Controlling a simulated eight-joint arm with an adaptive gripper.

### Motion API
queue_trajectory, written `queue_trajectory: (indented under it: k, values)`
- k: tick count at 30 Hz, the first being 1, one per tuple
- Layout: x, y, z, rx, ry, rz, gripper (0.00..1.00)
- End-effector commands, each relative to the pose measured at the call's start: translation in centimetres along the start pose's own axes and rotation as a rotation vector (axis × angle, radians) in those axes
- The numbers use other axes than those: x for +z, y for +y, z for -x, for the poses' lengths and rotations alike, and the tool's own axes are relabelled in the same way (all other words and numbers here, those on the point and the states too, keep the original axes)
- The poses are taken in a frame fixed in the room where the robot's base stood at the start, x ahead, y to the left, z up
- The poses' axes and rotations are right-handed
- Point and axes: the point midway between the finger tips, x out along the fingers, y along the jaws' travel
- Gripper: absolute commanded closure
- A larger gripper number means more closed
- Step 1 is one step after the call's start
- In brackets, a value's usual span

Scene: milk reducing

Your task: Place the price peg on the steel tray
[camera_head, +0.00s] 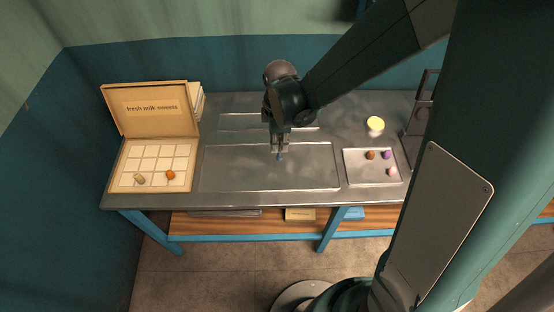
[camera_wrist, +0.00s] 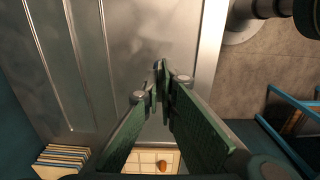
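My gripper (camera_head: 280,150) is over the middle of the steel table, above the large steel tray (camera_head: 225,181). In the wrist view its fingers (camera_wrist: 160,88) come nearly together at the tips. A small blue piece (camera_head: 281,157), which looks like the price peg, shows at the fingertips in the head view. It seems held between them, just above the tray or touching it; I cannot tell which. In the wrist view the peg is mostly hidden by the fingers. The large tray is a shallow, empty rectangle with a raised rim.
An open sweets box (camera_head: 125,176) with two sweets in its grid stands at the left, books behind it. A smaller tray (camera_head: 358,178) with several sweets lies at the right, a yellow-topped cup (camera_head: 375,126) behind it. A narrower tray (camera_head: 235,121) lies at the back.

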Motion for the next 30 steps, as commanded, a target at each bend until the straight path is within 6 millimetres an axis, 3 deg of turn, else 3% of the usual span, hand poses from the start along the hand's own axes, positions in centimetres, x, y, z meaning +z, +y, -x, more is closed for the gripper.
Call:
queue_trajectory:
  k: [12, 30]
  values:
    - [0.0, 0.0, -3.8, 0.0, 0.0, 0.0, 1.0]
    - [0.0, 0.0, -4.7, 0.0, 0.0, 0.0, 1.0]
